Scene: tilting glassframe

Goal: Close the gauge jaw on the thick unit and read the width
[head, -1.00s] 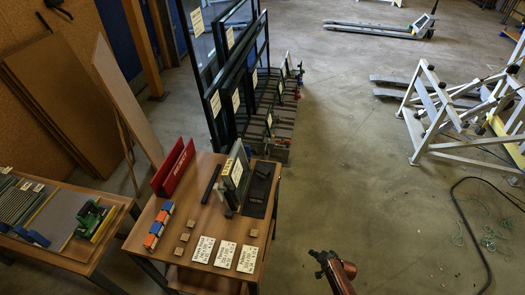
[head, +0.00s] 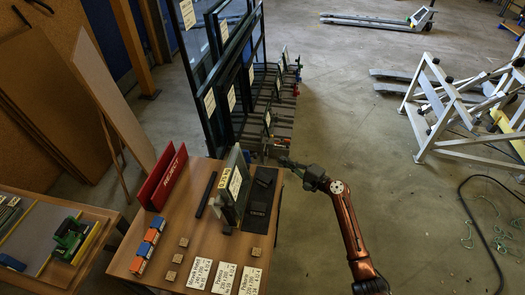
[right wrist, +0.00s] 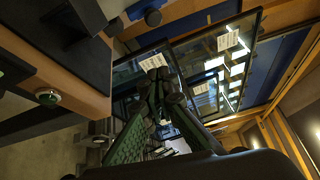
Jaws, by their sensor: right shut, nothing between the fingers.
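A small glass unit (head: 234,187) with a dark frame and a pale label stands upright on the wooden table. Beside it on the right lies a black device on a dark mat (head: 258,200), which may be the gauge; its jaw and any reading are too small to tell. My right gripper (head: 287,162) is just off the table's far right corner, shut and empty, apart from the unit and device. In the right wrist view its green-padded fingers (right wrist: 158,80) come together in front of the racked glass. My left gripper is not in view.
A rack of large framed glass panes (head: 235,85) stands behind the table. On the table (head: 200,235) are a red reject holder (head: 163,178), a dark bar (head: 206,194), blue and orange blocks (head: 148,245), wooden blocks and printed cards (head: 224,278).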

